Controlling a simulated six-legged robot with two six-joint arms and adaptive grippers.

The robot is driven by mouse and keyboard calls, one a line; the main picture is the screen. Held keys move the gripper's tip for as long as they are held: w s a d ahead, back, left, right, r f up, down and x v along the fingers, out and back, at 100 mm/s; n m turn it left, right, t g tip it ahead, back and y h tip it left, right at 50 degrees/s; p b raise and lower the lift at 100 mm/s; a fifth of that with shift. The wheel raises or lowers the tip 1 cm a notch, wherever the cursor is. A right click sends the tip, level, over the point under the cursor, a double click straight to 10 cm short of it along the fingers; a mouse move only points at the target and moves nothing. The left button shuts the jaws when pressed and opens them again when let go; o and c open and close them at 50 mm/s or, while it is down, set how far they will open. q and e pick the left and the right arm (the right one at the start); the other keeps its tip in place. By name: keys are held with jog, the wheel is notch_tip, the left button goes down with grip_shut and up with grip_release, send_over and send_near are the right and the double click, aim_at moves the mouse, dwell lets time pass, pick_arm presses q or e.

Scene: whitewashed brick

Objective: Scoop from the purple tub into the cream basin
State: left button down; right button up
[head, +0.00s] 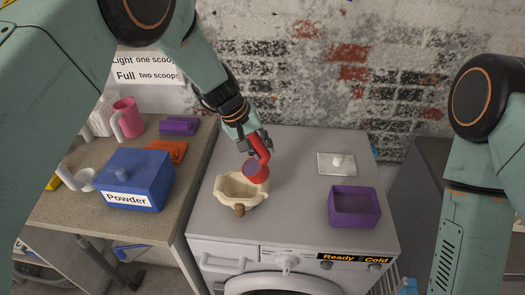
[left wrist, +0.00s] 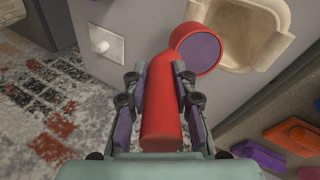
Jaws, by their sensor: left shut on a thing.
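My left gripper (head: 256,143) is shut on the handle of a red scoop (head: 258,172). In the left wrist view the handle lies between the fingers (left wrist: 165,82), and the scoop's round cup (left wrist: 200,52) shows a flat purple face; I cannot tell whether this is a fill or the inside. The cup is by the back right rim of the cream basin (head: 227,199), which also shows in the left wrist view (left wrist: 278,50). The basin looks empty and has a brown knob in front. The purple tub (head: 355,220) stands to the right, open. My right gripper is out of view.
A pale square lid (head: 337,164) with a white knob lies behind the tub on the white machine top (head: 300,225). On the left counter are a blue Powder box (head: 135,181), a pink mug (head: 128,118), and orange (head: 166,151) and purple (head: 178,126) items.

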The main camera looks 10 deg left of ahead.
pick_arm(q)
jog(key=shift+w+f+p, duration=0.1)
jog(key=shift+f+p, duration=0.05)
jog(key=shift+p, duration=0.15)
jog(key=shift+w+a, duration=0.1)
jog(key=shift+w, duration=0.05)
jog(key=shift+s, duration=0.25)
jog(key=shift+s+d, duration=0.2)
jog(key=shift+s, duration=0.05)
jog(key=shift+w+a+f, duration=0.1)
jog(key=shift+w+f, duration=0.1)
jog(key=shift+w, duration=0.1)
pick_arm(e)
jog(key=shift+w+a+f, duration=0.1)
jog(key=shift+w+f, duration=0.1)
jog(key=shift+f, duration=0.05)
